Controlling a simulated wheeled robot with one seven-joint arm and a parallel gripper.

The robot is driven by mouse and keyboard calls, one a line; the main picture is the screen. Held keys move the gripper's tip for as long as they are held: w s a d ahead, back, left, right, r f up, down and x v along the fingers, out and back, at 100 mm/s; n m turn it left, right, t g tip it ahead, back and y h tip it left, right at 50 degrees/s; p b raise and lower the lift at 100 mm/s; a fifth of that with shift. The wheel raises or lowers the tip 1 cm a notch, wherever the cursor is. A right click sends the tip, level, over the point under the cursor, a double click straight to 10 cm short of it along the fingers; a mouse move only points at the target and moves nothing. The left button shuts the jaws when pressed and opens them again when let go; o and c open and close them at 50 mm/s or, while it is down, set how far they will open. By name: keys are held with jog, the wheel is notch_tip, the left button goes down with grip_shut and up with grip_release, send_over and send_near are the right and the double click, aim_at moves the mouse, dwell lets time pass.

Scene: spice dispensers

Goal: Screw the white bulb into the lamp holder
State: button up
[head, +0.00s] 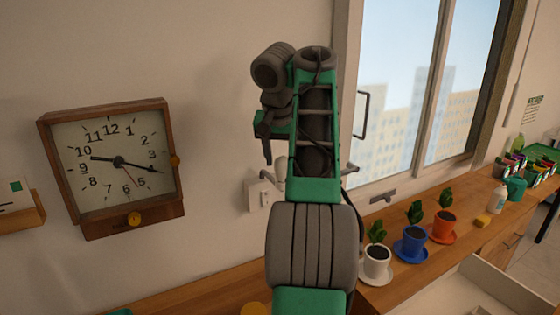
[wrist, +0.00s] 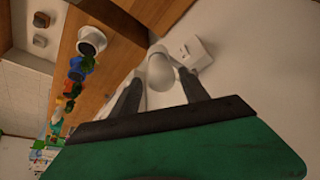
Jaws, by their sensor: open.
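The white bulb (wrist: 160,72) shows in the wrist view between the ends of my gripper's two dark fingers (wrist: 161,82). The fingers are apart, one on each side of it, and I cannot tell whether either touches it. A white wall box (wrist: 188,52), seemingly the lamp holder, is just beyond the bulb. In the head view this box (head: 261,194) is on the wall by the window, with the pale bulb (head: 281,168) above and right of it, partly hidden by my arm. How far the bulb is seated cannot be told.
A wooden clock (head: 118,165) hangs on the wall at left. A window (head: 415,90) is at right. On the wooden counter stand a white pot (head: 376,262), a blue pot (head: 411,243) and an orange pot (head: 443,226), with a yellow block (head: 482,221) farther right.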

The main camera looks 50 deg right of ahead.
jog(key=shift+r+n, duration=0.1)
jog(key=shift+n, duration=0.6)
jog(key=n+p, duration=0.1)
jog(key=n+t+y+p, duration=0.1)
jog(key=n+p, duration=0.1)
jog(key=shift+d+r+n+y, duration=0.1)
jog(key=shift+d+n+y, duration=0.2)
jog(key=shift+n, duration=0.1)
jog(key=n+y+p, duration=0.1)
jog(key=n+p, duration=0.1)
jog(key=n+t+p, duration=0.1)
jog(key=n+p, duration=0.1)
jog(key=p, duration=0.1)
jog(key=shift+s+d+n+y, duration=0.1)
jog(key=shift+d+n+y, duration=0.05)
jog(key=shift+n+y, duration=0.25)
jog(key=shift+p, duration=0.35)
jog(key=shift+f, duration=0.2)
jog(key=shift+c, duration=0.2)
grip_shut()
